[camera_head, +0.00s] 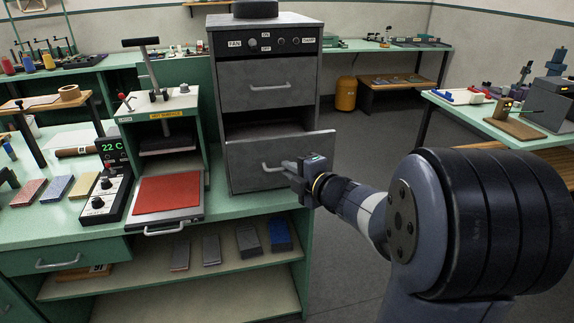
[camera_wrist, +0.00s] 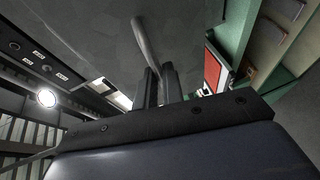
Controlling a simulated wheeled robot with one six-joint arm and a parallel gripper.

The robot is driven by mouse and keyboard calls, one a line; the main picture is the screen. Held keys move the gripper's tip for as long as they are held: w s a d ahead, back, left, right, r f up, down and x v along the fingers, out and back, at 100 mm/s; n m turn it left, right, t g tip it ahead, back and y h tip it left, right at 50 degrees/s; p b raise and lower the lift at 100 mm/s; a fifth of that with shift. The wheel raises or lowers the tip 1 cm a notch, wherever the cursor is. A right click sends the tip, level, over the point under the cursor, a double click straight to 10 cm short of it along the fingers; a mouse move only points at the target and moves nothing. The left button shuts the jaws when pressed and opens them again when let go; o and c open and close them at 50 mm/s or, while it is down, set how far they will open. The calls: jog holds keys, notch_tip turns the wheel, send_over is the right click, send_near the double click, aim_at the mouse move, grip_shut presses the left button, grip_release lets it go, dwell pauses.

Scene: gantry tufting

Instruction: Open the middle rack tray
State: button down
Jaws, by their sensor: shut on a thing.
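The grey rack cabinet (camera_head: 313,70) stands on the green bench with a labelled control panel on top. Its upper tray front (camera_head: 275,99) is closed. Below it, a tray front (camera_head: 308,150) stands forward of the cabinet, with a dark gap above it; I take this as the middle rack tray. What lies inside it is hidden. My gripper (camera_head: 289,168) is shut on this tray's bar handle (camera_head: 266,167). The handle also shows in the wrist view (camera_wrist: 142,42), running into the space between my fingers (camera_wrist: 158,86).
Left of the cabinet stands a green press (camera_head: 122,118) with a red pad (camera_head: 168,194) on its pulled-out plate. A controller (camera_head: 101,196) reading 22 C sits beside it. Several blocks lie on the shelf below. The floor (camera_head: 350,130) right of the cabinet is open.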

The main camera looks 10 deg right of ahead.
jog(key=s, duration=0.7)
jog(key=shift+s, duration=0.1)
jog(key=c, duration=1.5)
grip_release()
jog(key=v, duration=1)
jog(key=shift+s+d+r, duration=0.1)
jog(key=shift+s+d, duration=0.05)
jog(key=shift+s, duration=0.15)
jog(key=shift+w, duration=0.1)
jog(key=shift+x, duration=5.35)
